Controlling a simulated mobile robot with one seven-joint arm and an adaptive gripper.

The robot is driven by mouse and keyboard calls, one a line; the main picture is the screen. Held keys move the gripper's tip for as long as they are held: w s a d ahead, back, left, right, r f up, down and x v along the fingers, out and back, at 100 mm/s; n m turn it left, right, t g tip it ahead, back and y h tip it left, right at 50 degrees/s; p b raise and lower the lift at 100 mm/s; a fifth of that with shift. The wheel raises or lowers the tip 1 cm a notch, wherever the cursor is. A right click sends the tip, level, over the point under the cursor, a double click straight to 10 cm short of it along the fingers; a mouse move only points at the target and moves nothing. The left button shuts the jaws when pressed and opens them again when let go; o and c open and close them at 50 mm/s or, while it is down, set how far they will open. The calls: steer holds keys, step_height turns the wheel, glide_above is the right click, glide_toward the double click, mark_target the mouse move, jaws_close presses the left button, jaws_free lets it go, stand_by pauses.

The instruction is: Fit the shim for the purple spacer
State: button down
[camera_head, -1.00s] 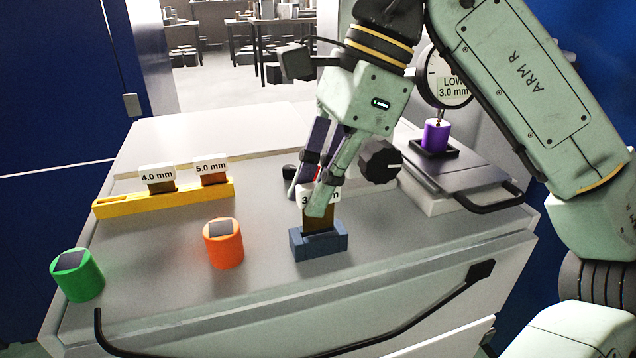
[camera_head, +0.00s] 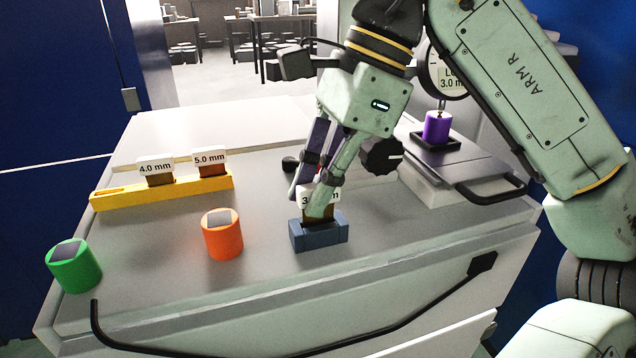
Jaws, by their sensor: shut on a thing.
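The purple spacer (camera_head: 437,126) stands upright on a dark square base under a round dial gauge (camera_head: 447,78) at the back right. The gauge label reads 3.0 mm, with its upper line partly hidden by my arm. My gripper (camera_head: 318,205) is shut on a brown shim (camera_head: 320,214) whose white label starts with 3; the fingers cover the rest. The shim is upright, its lower end in the slot of the blue-grey block (camera_head: 319,237). Two other shims, labelled 4.0 mm (camera_head: 155,170) and 5.0 mm (camera_head: 209,162), stand in the yellow rack (camera_head: 120,198).
A green cylinder (camera_head: 74,267) and an orange cylinder (camera_head: 222,236) stand left of the block. A black knob (camera_head: 382,156) is close behind my gripper. A dark handle (camera_head: 492,190) juts out at right. The worktop is clear between rack and cylinders.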

steer(key=shift+f+b, duration=0.4)
steer(key=shift+f, duration=0.25)
steer(key=c, duration=1.5)
jaws_free()
steer(key=shift+c, duration=0.2)
